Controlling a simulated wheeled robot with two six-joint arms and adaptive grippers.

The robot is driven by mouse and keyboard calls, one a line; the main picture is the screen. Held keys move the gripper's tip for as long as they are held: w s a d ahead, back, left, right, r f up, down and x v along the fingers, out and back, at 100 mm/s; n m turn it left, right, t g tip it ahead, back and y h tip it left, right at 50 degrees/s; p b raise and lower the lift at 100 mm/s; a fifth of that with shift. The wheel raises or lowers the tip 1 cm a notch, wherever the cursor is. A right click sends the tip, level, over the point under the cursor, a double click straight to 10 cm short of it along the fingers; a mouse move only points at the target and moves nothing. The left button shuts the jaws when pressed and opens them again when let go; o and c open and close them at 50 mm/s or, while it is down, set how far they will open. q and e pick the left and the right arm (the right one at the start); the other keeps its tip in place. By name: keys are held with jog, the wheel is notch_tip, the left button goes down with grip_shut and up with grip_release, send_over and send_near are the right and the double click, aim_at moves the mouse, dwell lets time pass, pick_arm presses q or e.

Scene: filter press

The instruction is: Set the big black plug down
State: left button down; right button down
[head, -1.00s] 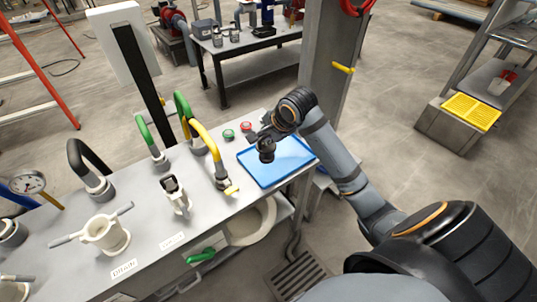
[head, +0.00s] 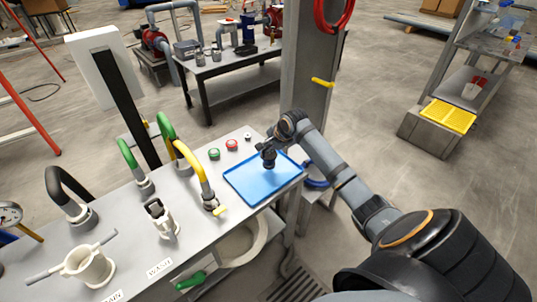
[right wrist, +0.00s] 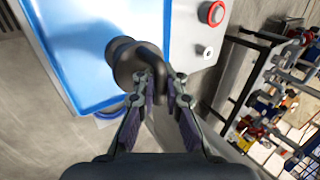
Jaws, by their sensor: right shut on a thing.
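The big black plug (head: 269,158) is in my right gripper (head: 268,147), over the blue tray (head: 249,196) at the right end of the grey bench. In the right wrist view the plug (right wrist: 124,60) shows a round dark body with a curved handle, and the fingers (right wrist: 166,82) are shut on that handle. The tray (right wrist: 80,85) lies behind the plug there. I cannot tell whether the plug's underside touches the tray. My left gripper is not in view.
Green (head: 214,154) and red (head: 232,145) buttons sit just behind the tray. A grey post (head: 308,75) rises behind my right arm. The rest of the tray is empty.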

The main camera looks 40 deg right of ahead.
aim_at(269, 154)
jog(key=shift+w+d+f, duration=0.1)
jog(key=shift+d+f, duration=0.05)
jog(key=shift+f, duration=0.75)
jog(key=shift+w+d+f, duration=0.1)
jog(key=shift+f, duration=0.8)
jog(key=shift+s, duration=0.1)
jog(key=c, duration=1.9)
grip_release()
jog(key=shift+f, duration=0.15)
jog(key=o, duration=0.5)
